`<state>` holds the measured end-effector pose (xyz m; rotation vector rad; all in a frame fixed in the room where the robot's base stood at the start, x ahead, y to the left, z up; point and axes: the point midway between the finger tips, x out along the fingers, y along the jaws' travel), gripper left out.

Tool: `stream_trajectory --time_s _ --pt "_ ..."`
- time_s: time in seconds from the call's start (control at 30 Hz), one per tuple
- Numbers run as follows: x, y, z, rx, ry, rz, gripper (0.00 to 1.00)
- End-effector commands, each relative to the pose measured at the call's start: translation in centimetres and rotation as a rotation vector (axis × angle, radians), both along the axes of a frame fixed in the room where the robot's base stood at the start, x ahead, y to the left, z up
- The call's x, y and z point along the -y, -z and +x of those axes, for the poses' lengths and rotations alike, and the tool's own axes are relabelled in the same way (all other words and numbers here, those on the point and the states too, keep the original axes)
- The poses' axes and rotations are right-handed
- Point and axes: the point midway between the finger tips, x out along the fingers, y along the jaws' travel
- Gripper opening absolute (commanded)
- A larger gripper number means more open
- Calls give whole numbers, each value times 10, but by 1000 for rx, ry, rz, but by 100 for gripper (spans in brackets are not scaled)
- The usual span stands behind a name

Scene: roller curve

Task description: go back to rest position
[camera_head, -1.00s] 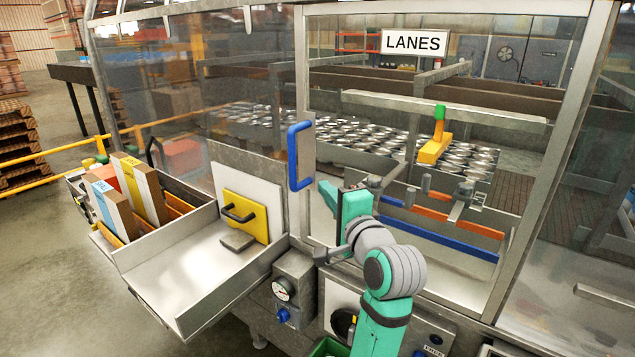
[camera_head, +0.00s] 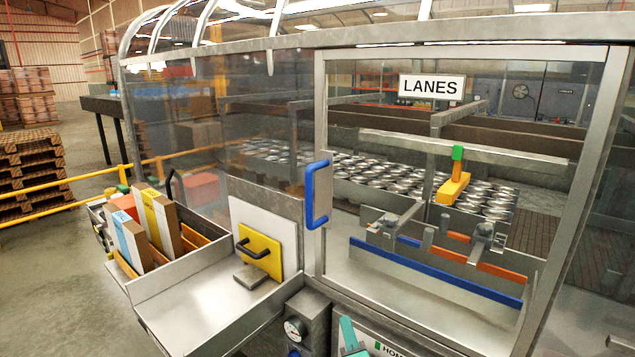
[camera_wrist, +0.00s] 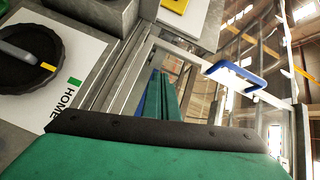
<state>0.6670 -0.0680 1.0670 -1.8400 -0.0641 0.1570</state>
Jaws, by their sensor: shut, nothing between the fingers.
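My gripper (camera_wrist: 162,80) shows in the wrist view as green fingers close together, shut and empty, pointing up toward the machine's frame. In the head view only a teal tip of it (camera_head: 349,335) shows at the bottom edge, below the door and in front of the machine's lower panel. The rest of my arm is out of that view. In the wrist view a black knob (camera_wrist: 25,60) with a yellow mark sits on a white plate (camera_wrist: 85,60) lettered HOME, left of my fingers and apart from them.
The door's blue handle (camera_head: 317,195) is near my gripper's upper side. A yellow plate with a black handle (camera_head: 260,252) stands at the metal tray (camera_head: 190,310). Boxes (camera_head: 160,220) stand at left. Behind the door are blue and orange rails (camera_head: 430,270).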

Motion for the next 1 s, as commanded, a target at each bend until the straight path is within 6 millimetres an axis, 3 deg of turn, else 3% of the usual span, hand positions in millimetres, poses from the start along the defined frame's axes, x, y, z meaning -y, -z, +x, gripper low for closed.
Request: stream_trajectory --time_s 0.03,0.2,0.5,0.7,1.0 --pt "-2 22 -10 -13 10 -28 0" --pt "-6 75 -43 -28 44 -147 0" --pt "-16 151 -119 -58 77 -380 0" --pt "-24 187 -177 -76 79 -546 0" --pt "-38 217 -270 -94 51 -807 0"
